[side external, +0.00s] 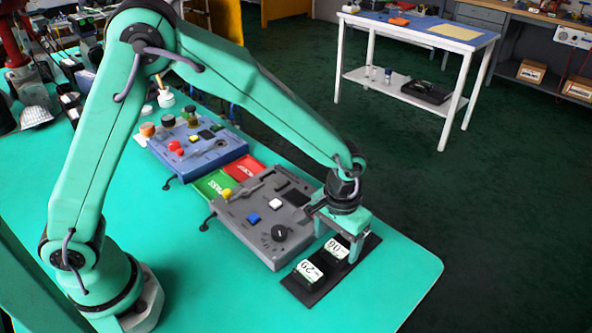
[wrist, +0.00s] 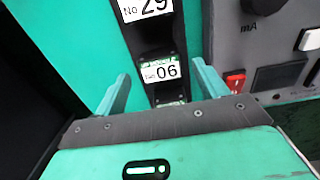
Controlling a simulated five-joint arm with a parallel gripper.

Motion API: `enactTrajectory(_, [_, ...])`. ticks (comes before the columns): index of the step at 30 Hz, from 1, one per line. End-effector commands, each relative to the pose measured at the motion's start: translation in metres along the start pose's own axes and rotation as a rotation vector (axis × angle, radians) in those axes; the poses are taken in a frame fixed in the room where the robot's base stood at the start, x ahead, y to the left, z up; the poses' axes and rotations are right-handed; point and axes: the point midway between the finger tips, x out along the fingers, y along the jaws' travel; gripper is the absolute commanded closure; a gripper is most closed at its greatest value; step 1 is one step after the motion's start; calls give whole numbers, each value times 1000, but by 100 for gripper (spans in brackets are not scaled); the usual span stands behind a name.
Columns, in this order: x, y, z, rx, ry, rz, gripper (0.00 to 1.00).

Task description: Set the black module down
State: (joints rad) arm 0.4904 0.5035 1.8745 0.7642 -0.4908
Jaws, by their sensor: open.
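A dark module with a white label reading 06 (side external: 336,249) sits on a black tray (side external: 314,297). It shows between my fingers in the wrist view (wrist: 160,72). My gripper (side external: 340,236) is over the tray's far end, pointing down. Its two green fingers stand apart on either side of the 06 module, with a gap to each side in the wrist view (wrist: 160,82). A second module, labelled 29 (side external: 308,272), sits nearer the front of the tray and shows at the top of the wrist view (wrist: 146,8). I cannot tell which one is the black module.
A grey panel (side external: 257,237) with knobs and buttons stands left of the tray. Green and red pads (side external: 214,185) and a blue panel (side external: 185,145) lie farther back. The green table (side external: 400,270) is clear right of the tray, up to its rounded edge.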

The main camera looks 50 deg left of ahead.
Motion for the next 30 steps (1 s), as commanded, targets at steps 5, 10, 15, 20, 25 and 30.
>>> enactTrajectory(5, [-28, 0, -1, 0, 5, 3, 28])
enactTrajectory(10, [-56, 0, -1, 0, 4, 2, 28])
enactTrajectory(15, [-81, 0, 0, 0, 3, 2, 28])
enactTrajectory(20, [-96, 0, 0, 0, 2, 1, 28])
enactTrajectory(25, [-103, 0, 0, 0, 1, 1, 28])
enactTrajectory(30, [-104, 0, 0, 0, 1, 0, 28])
